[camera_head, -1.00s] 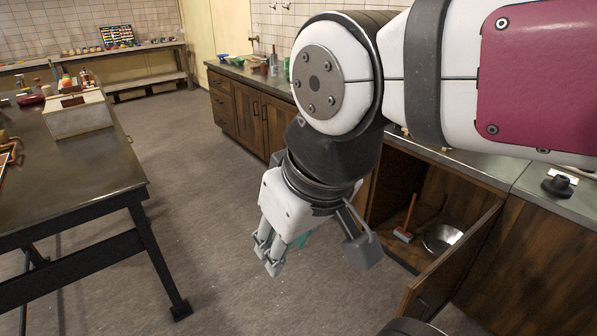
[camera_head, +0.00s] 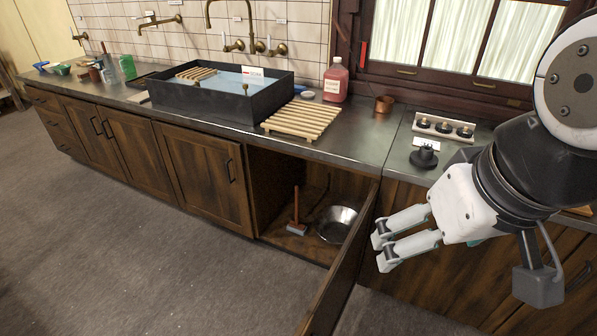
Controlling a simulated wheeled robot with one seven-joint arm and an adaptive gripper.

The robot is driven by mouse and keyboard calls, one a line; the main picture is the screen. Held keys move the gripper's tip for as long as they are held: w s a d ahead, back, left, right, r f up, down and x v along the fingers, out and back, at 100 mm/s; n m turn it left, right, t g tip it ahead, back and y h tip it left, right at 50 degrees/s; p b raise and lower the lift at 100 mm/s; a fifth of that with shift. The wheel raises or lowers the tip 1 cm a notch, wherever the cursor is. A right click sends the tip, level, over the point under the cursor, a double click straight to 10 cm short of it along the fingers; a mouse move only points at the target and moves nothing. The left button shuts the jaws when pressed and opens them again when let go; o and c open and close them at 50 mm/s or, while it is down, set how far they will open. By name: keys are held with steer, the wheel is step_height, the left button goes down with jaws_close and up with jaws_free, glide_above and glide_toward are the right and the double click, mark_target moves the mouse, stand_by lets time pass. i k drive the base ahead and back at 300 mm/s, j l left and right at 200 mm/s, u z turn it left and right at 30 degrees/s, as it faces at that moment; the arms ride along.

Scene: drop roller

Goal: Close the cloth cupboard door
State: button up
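The cupboard door (camera_head: 343,270) is dark wood and stands wide open, swung out from the counter front, seen nearly edge-on. The open cupboard (camera_head: 268,190) shows its inside, with a small wooden-handled brush (camera_head: 296,222) and a metal bowl (camera_head: 337,223) on its floor. My gripper (camera_head: 379,250) is just right of the door in the picture, with its fingers pointing left toward it. The fingers look parted and hold nothing that I can see. Whether a fingertip touches the door cannot be told.
The counter above carries a dark sink (camera_head: 220,98), a wooden rack (camera_head: 300,120), a red bottle (camera_head: 335,80), a copper cup (camera_head: 383,105) and a black knob-like object (camera_head: 424,156). Shut cupboards (camera_head: 205,175) lie left of the opening. The floor (camera_head: 180,270) at left is clear.

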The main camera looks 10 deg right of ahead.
mark_target(322, 317)
steer(key=k+z, duration=0.15)
steer(key=k, duration=0.5)
steer(key=k+j+u, duration=0.1)
steer(key=u, duration=0.3)
steer(key=k+j+u, duration=0.1)
steer(key=j+u, duration=0.25)
steer(key=l, duration=0.15)
